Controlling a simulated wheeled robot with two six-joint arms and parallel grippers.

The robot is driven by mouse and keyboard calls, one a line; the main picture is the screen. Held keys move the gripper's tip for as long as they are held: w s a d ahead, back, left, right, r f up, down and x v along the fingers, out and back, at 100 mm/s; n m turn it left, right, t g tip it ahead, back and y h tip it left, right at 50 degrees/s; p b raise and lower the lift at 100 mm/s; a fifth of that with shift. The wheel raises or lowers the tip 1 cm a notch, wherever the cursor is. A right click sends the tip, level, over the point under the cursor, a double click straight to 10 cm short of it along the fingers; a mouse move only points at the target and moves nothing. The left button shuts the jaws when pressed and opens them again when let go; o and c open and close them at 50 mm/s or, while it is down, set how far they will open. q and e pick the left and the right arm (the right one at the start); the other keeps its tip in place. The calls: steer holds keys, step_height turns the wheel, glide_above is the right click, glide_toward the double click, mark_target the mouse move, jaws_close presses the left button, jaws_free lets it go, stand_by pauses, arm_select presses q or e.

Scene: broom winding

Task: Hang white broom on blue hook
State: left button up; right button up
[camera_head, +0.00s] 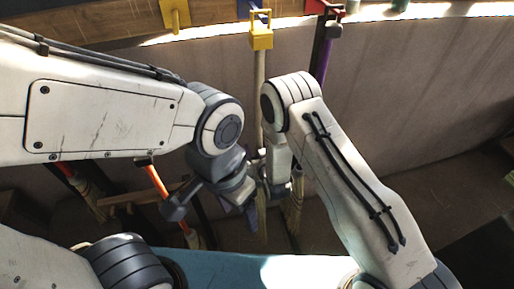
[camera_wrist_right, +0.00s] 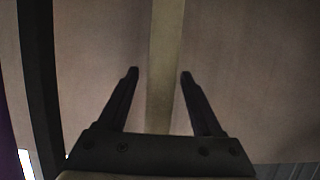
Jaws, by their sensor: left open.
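A pale, whitish broom pole (camera_head: 260,75) stands near upright under a yellow looped cap (camera_head: 261,38). The blue hook (camera_head: 260,12) is on the wall rail just above that cap; whether the loop sits on the hook is unclear. My right gripper (camera_head: 264,180) is at the lower part of the pole. In the right wrist view its two fingers (camera_wrist_right: 160,73) are apart, with the pole (camera_wrist_right: 163,60) showing between them; contact cannot be told. My left gripper (camera_head: 213,208) is open and empty, left of the pole. The broom's lower end is partly hidden.
A red hook (camera_head: 325,9) with a purple pole (camera_head: 322,55) is just to the right. A yellow hook (camera_head: 174,15) is to the left on the wooden rail (camera_head: 110,25). An orange pole (camera_head: 156,180) leans at lower left. The wall at right is clear.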

steer(key=s+r+n+g+b, duration=0.1)
steer(key=s+r+g+b, duration=0.3)
steer(key=s, duration=0.5)
steer(key=s+r+n+g+b, duration=0.15)
steer(key=s+r+g, duration=0.3)
steer(key=s, duration=0.55)
steer(key=s+d+r+g+h, duration=0.1)
steer(key=s+d+r, duration=0.1)
steer(key=s, duration=0.3)
steer(key=s+d+r+g+h+b, duration=0.1)
steer(key=s+d+r+g, duration=0.1)
steer(key=s, duration=0.4)
steer(key=s+d+r+n+g+h+b, duration=0.1)
steer(key=s+d+r+g, duration=0.1)
steer(key=s+d+r, duration=0.1)
steer(key=shift+s+d+r, duration=0.15)
steer(key=shift+s+d, duration=0.35)
steer(key=shift+s, duration=0.65)
